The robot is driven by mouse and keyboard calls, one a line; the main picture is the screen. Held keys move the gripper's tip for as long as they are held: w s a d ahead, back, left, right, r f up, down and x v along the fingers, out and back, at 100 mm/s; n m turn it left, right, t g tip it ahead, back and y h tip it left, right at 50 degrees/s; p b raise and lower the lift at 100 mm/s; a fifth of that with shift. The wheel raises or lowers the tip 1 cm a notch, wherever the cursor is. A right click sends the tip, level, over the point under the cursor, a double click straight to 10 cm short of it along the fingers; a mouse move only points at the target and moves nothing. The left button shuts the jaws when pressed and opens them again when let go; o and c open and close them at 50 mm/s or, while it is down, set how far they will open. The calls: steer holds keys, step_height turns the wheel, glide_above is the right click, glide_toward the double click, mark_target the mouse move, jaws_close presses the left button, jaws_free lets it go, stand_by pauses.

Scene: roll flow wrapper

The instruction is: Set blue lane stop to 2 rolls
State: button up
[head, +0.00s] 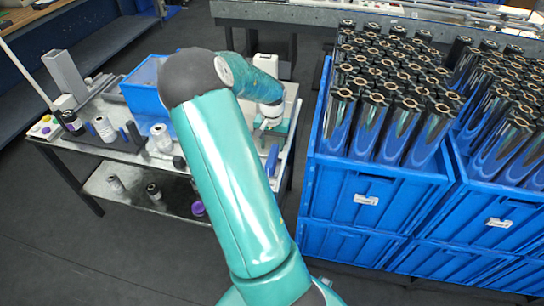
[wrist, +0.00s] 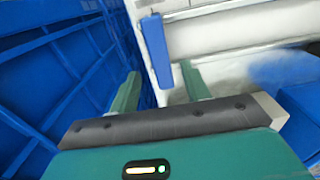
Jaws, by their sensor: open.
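A narrow blue block (wrist: 155,50), which looks like the blue lane stop, stands in the wrist view ahead of my gripper (wrist: 160,80), between the lines of its two teal fingers. The fingers are spread apart with nothing clearly held between them. In the head view a small blue piece (head: 272,160) shows at the right end of the metal table, just below my gripper (head: 271,124). My arm hides the middle of the table, and any roll-count marks cannot be read.
A blue bin (head: 143,100) and several rolls, such as this pale one (head: 104,129), are on the table (head: 85,148). Large blue crates (head: 365,185) full of dark rolls stand close on the right; a blue crate wall (wrist: 60,80) fills the wrist view's left side.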

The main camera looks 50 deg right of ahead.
mark_target(272, 155)
step_height(272, 155, down, 7)
steer(key=shift+r, duration=0.2)
jaws_close()
